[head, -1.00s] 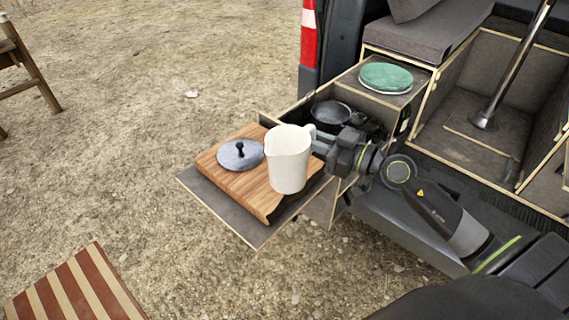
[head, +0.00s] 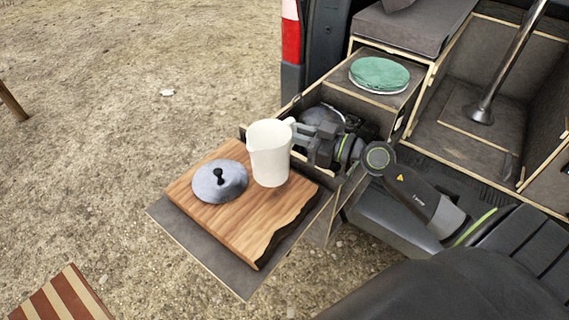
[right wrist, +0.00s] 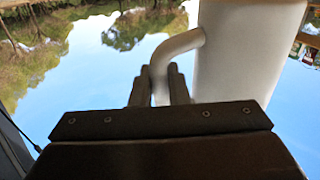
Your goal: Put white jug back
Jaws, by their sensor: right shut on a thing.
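The white jug (head: 268,155) is upright above the wooden cutting board at the drawer's front end. From the head view I cannot tell whether its base touches the board. My right gripper (head: 298,134) comes from the right and is shut on the jug's handle. In the right wrist view, the two fingers (right wrist: 160,90) close around the handle (right wrist: 178,45), with the jug's body (right wrist: 250,50) to the right. My left gripper is not in view.
The board (head: 245,222) lies on the grey pull-out shelf (head: 190,235), with a dark lid (head: 220,182) left of the jug. A pan (head: 323,117) sits in the drawer behind. A green round item (head: 379,74) rests on the box top. A pole (head: 510,65) stands at right.

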